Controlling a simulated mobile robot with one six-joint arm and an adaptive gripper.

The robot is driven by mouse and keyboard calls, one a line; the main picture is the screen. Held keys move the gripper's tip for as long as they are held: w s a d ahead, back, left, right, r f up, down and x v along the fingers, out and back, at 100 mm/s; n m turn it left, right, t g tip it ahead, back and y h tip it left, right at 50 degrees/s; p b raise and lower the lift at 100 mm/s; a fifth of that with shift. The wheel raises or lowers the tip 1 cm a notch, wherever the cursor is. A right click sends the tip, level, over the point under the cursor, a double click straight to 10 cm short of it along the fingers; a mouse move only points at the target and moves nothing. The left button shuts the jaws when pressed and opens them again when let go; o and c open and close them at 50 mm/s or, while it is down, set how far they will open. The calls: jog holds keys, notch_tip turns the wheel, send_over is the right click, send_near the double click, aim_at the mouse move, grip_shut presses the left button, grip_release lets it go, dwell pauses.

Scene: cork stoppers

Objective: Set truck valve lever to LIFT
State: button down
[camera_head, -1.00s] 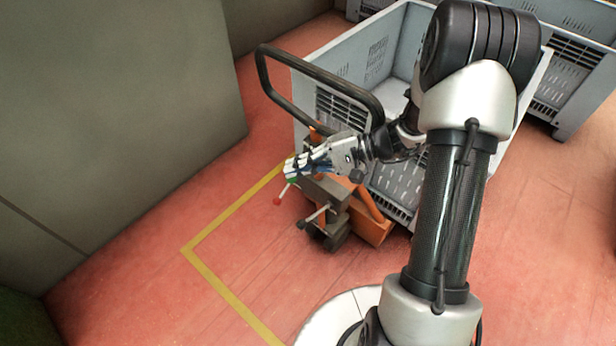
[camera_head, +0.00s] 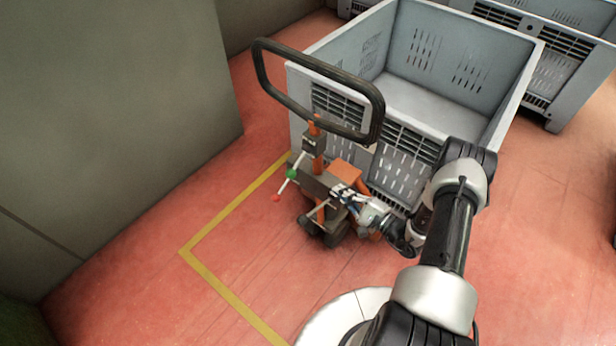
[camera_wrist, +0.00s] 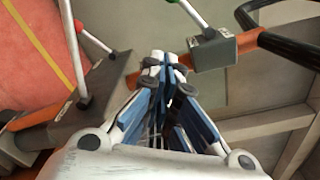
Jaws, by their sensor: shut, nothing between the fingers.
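The orange pallet truck (camera_head: 346,173) stands against a grey crate, its black loop handle (camera_head: 262,75) rising above. A second short rod (camera_head: 318,212) sticks out lower, near my gripper. My gripper (camera_head: 337,192) is shut and empty at the right of the dark block; contact cannot be told. In the wrist view my blue-padded fingers (camera_wrist: 166,66) point between a metal rod (camera_wrist: 71,42) at left and a grey box (camera_wrist: 214,50) with a green-ended rod. No position labels are readable.
The grey crate (camera_head: 522,88) is directly behind the truck, with another crate (camera_head: 565,85) at the back right. A grey wall block (camera_head: 110,110) fills the left.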

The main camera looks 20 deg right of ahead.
aim_at(297, 164)
jog(key=shift+w, duration=0.1)
jog(key=w+a+r+b, duration=0.1)
jog(key=w+a+b, duration=0.1)
jog(key=w+a, duration=0.5)
jog(key=shift+w+a+r, duration=0.2)
jog(key=shift+a+r, duration=0.15)
jog(key=shift+a, duration=0.55)
